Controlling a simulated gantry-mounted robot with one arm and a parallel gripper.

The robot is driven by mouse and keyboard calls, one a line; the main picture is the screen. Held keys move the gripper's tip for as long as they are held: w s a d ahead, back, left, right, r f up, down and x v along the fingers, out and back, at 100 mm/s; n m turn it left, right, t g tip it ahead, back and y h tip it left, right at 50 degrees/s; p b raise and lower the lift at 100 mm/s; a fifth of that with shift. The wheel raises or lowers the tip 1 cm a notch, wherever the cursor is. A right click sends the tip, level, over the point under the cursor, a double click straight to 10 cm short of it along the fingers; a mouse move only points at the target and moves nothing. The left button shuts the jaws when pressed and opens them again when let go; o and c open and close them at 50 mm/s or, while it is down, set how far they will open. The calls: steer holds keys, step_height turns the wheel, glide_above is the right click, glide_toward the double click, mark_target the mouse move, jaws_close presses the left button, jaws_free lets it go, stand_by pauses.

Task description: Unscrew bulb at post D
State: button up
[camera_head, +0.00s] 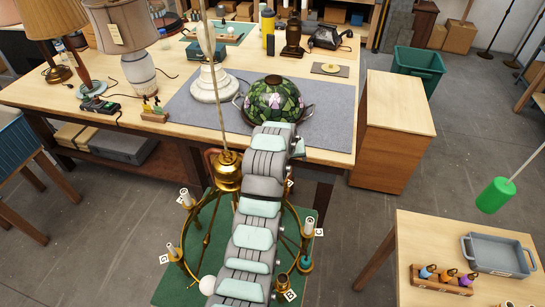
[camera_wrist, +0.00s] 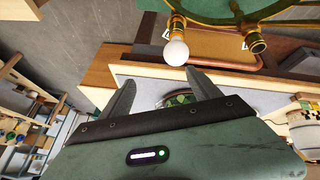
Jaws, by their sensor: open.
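The brass chandelier ring (camera_head: 180,232) stands over a green mat, with posts tagged by letter; C, G and B look readable, but I cannot make out a D. A round white bulb (camera_head: 207,284) sits at the ring's near side, left of my arm. A white bulb also shows on a brass post in the wrist view (camera_wrist: 176,51), its post's tag unreadable. My gripper (camera_wrist: 160,76) is open and empty, its fingers apart from that bulb, which appears just above the fingertips in the picture. In the head view my arm hides part of the ring, and the gripper is not clearly visible.
A workbench (camera_head: 335,158) behind the ring holds a stained-glass shade (camera_head: 273,98) and lamps. A side table (camera_head: 415,235) at right holds a grey tray (camera_head: 498,254) and a wooden rack of coloured items (camera_head: 442,281). A green cylinder (camera_head: 495,195) hangs above it.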

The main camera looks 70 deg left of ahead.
steer(key=shift+n+g+h, duration=0.3)
steer(key=shift+g+h, duration=0.1)
steer(key=a+f, duration=0.1)
steer(key=f, duration=0.1)
steer(key=a+f+p, duration=0.1)
steer(key=f, duration=0.2)
steer(key=s+a+f, duration=0.1)
steer(key=f, duration=0.1)
steer(key=shift+f, duration=0.15)
steer(key=shift+w+a+f, duration=0.3)
steer(key=shift+a+f, duration=0.15)
steer(key=shift+f, duration=0.2)
steer(key=shift+w+f+p, duration=0.1)
steer(key=shift+f+p, duration=0.2)
steer(key=shift+f, duration=0.15)
steer(key=shift+c, duration=0.5)
